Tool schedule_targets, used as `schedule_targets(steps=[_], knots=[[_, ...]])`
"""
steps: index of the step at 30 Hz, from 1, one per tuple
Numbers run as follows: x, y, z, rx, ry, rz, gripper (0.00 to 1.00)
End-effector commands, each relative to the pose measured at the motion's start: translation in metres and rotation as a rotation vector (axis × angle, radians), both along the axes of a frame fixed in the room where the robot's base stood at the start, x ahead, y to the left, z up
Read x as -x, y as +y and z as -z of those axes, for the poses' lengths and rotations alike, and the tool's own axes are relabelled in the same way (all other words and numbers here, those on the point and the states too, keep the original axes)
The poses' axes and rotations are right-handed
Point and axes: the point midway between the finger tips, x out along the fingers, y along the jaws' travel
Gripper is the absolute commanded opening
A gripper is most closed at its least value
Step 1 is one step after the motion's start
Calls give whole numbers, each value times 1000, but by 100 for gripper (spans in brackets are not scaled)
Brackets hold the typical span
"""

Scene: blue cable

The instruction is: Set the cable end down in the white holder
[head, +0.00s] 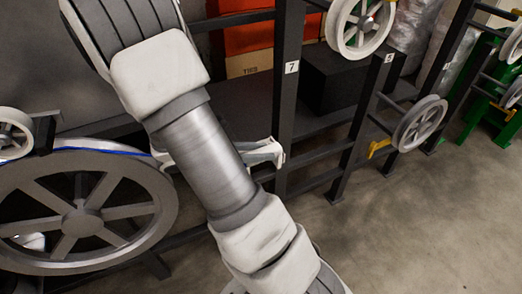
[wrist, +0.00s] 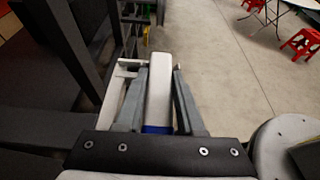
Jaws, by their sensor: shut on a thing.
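My gripper (wrist: 160,70) shows in the wrist view with its two grey fingers shut on the cable end (wrist: 158,92), a long white block. A bit of blue (wrist: 157,129) shows at the near end of the block, between the finger bases. The white holder (wrist: 112,97) is just left of the left finger, with a short prong near the fingertip. I cannot tell whether the cable end touches it. In the head view the white holder (head: 264,153) sticks out beside the dark post, partly hidden by my arm. My gripper is hidden in that view.
A large grey wheel (head: 148,208) at left carries the blue cable (head: 92,150) along its top rim. A dark post marked 7 (head: 289,100) stands behind my arm. Smaller wheels (head: 419,124) are on the frame at right. The floor (head: 420,220) at right is clear.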

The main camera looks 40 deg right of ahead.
Motion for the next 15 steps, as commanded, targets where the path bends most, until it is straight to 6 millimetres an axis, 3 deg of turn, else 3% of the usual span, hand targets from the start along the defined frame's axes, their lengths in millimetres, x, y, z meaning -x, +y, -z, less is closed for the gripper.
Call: schedule_targets(steps=[15], knots=[[0,0,3,0,0,0,0]])
